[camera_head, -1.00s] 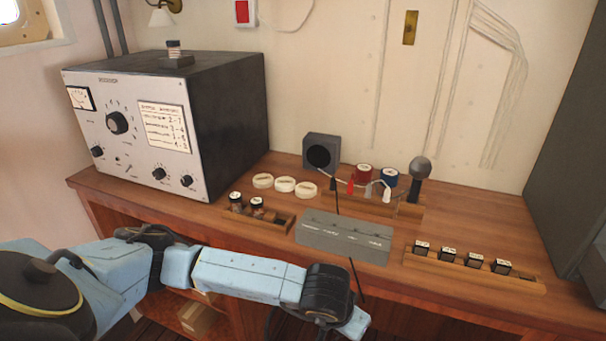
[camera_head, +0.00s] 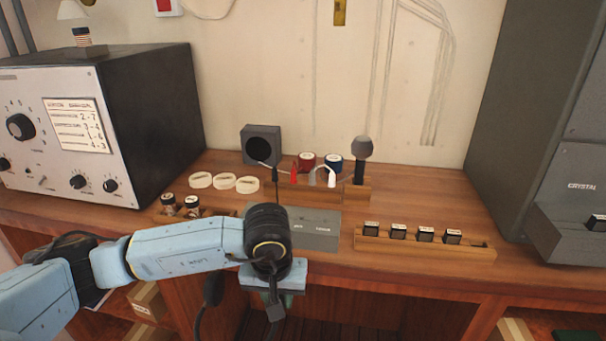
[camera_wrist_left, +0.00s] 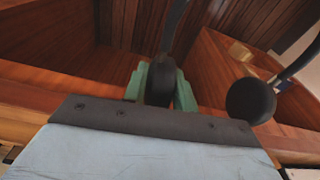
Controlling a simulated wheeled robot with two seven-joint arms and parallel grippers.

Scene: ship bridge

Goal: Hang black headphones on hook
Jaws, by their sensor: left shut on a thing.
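My left gripper (camera_head: 284,297) hangs low in front of the desk's front edge, with the arm coming in from the left. In the left wrist view its green fingers (camera_wrist_left: 161,84) are shut on one black ear cup of the headphones (camera_wrist_left: 160,86). The other round ear cup hangs free to the right in that view, and parts of the dark band run up out of the picture. In the head view the headphones (camera_head: 212,290) show partly below the forearm, the rest hidden by the wrist. I cannot make out a hook. My right gripper is not in view.
The wooden desk (camera_head: 410,205) holds a large receiver (camera_head: 85,125) at left, a small speaker (camera_head: 262,146), a microphone (camera_head: 362,150), a grey panel (camera_head: 315,232) and a wooden block rack (camera_head: 400,245). A tall grey cabinet (camera_head: 505,120) stands at right. Shelves lie below the desk.

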